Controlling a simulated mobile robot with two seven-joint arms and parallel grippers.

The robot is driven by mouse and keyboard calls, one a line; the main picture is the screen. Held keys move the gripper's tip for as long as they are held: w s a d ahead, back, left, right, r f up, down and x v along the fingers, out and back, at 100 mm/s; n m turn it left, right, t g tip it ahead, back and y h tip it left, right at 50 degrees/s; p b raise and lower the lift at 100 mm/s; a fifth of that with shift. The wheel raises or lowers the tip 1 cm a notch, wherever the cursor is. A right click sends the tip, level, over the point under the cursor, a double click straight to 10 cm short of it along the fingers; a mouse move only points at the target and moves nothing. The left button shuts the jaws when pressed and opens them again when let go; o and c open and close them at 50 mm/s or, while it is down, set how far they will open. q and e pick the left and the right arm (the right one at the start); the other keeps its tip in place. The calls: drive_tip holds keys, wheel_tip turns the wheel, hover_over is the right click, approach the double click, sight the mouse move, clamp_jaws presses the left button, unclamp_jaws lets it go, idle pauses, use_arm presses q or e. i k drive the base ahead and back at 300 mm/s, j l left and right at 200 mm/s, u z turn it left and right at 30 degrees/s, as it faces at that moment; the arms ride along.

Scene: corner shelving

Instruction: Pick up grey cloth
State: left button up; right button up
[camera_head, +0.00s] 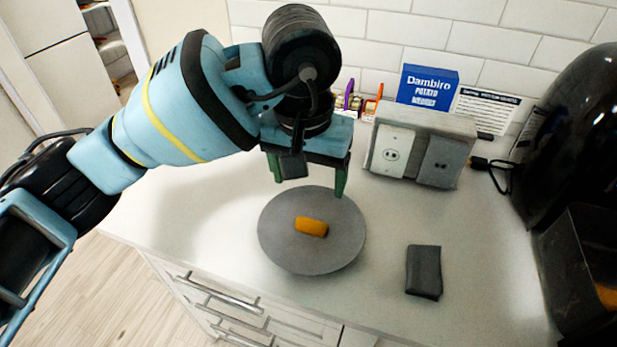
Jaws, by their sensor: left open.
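The grey cloth (424,271) is a small dark folded rectangle lying flat on the white counter, right of a round grey plate (283,243). My left gripper (308,186) is open and points down above the back edge of the plate. Its green fingers are apart with nothing between them. It is to the left of the cloth and farther back, not touching it. My right gripper does not show.
An orange-brown food piece (311,227) lies on the plate. Behind stand a grey outlet box (423,146), a blue Dambiro box (427,88) and small colourful packets. A black appliance (575,135) fills the right side. The counter around the cloth is clear.

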sight(423, 280)
drive_tip(key=z, duration=0.85)
